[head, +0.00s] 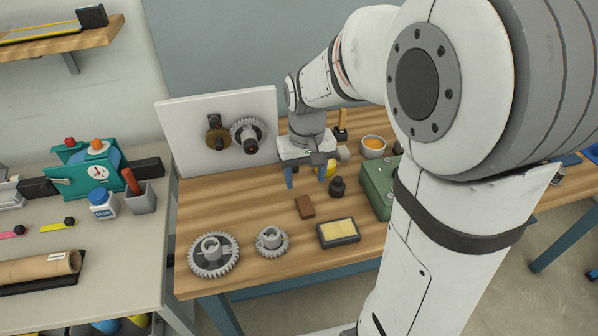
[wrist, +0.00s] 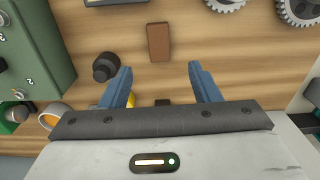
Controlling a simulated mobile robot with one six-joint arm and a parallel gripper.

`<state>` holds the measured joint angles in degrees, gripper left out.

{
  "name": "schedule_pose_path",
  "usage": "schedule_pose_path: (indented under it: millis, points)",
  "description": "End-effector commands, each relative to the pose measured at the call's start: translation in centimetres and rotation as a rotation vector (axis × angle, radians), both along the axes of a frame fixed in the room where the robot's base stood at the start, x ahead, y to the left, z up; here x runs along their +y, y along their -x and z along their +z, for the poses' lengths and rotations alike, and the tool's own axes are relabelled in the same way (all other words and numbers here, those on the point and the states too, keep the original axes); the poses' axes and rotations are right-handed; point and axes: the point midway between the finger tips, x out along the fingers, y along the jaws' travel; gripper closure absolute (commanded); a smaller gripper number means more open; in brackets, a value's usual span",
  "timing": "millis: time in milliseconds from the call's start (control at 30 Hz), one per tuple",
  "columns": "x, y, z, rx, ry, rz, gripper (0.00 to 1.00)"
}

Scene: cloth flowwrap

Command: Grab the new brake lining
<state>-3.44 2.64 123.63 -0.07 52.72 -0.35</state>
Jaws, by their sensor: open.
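A small brown rectangular block, which looks like the brake lining (head: 305,207), lies flat on the wooden bench. In the wrist view the brake lining (wrist: 159,43) sits just beyond the fingertips, roughly centred between them, its long side running up the picture. My gripper (head: 308,176) is open and empty, with its blue fingers pointing down above the bench behind the block. The fingers are apart and touch nothing that I can see in the wrist view (wrist: 160,68).
A dark round knob-like weight (head: 337,186) stands close to the block. Two gears (head: 214,254) (head: 272,241) and a black-framed yellow pad (head: 338,232) lie in front. A green box (head: 378,186) stands to the right. A white panel (head: 218,125) with mounted gears stands behind.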

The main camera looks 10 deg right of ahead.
Motion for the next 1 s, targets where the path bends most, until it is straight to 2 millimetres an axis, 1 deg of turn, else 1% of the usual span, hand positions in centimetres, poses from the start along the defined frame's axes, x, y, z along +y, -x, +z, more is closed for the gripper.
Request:
schedule_pose_path:
  millis: [33,200,467,600,700,800,1000]
  points:
    - [0.1,-0.5,-1.0,0.010,0.000,0.002,0.44]
    - [0.2,-1.1,-2.2,0.020,0.000,0.001,0.44]
    - [-0.5,-0.8,-5.1,0.022,0.000,-0.012,0.44]
    - [-0.9,-0.3,-7.2,0.023,0.000,-0.017,0.44]
    - [-1.0,-0.4,-8.5,0.021,0.000,-0.017,0.44]
    - [-1.0,-0.4,-9.1,0.019,0.000,-0.018,0.44]
    - [-1.0,-0.4,-9.2,0.018,0.000,-0.018,0.44]
